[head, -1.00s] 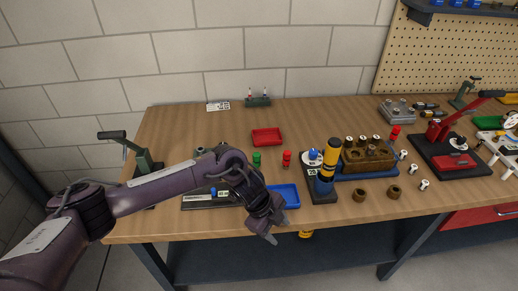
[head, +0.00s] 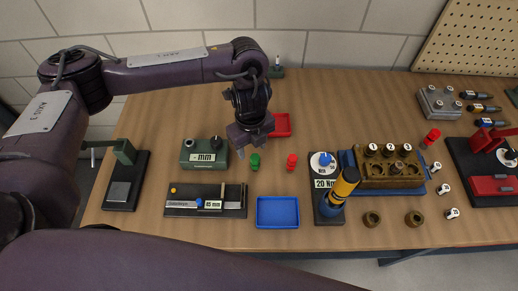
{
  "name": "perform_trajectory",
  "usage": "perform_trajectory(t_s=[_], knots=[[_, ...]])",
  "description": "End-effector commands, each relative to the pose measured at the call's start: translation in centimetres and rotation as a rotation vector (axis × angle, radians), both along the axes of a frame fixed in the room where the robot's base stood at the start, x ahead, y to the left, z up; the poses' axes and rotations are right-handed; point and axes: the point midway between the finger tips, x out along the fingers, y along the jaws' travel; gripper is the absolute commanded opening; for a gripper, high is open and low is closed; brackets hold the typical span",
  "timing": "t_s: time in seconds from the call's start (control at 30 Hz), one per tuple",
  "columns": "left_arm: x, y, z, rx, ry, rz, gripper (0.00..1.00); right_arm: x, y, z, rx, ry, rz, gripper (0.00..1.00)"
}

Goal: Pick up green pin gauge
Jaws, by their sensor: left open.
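The green pin gauge (head: 255,162) is a small green cylinder standing upright on the wooden table, left of a similar red one (head: 291,162). My left gripper (head: 250,149) comes down from above and is open. Its fingertips look just above and behind the green pin gauge in the head view. They do not close around it, and the exact gap is hard to tell. My right gripper is not in view.
A blue tray (head: 277,226) lies in front and a red tray (head: 283,126) behind. A green mm device (head: 190,160) stands left of the gauge. A torque tester (head: 328,213) and a brown block (head: 385,183) stand to the right.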

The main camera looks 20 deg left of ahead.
Motion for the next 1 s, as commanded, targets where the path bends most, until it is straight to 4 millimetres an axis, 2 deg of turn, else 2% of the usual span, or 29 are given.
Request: perform_trajectory(t_s=[0.03, 0.2, 0.3, 0.4, 0.53, 0.67, 0.8, 1.0], knots=[[-0.2, -0.1, -0.8, 0.0, 0.006, 0.001, 0.49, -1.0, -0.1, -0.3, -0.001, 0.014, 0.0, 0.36], [-0.1, -0.2, -2.4, 0.0, 0.004, 0.001, 0.49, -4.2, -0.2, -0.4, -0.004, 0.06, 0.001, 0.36], [0.1, -0.6, -3.5, 0.0, 0.005, 0.001, 0.49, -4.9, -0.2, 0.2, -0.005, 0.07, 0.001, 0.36], [0.2, -0.9, -4.9, 0.001, 0.004, 0.002, 0.49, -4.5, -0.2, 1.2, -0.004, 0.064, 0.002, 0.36], [0.2, -0.9, -6.6, -0.001, 0.003, 0.001, 0.49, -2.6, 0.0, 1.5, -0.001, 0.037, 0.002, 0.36], [0.3, -0.9, -7.1, -0.002, 0.001, 0.0, 0.49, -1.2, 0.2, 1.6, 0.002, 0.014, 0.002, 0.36], [0.3, -0.9, -7.1, -0.002, 0.001, 0.0, 0.49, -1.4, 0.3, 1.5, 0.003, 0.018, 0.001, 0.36], [0.3, -0.9, -7.0, -0.002, 0.001, 0.0, 0.25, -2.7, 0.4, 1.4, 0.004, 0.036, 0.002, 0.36]])
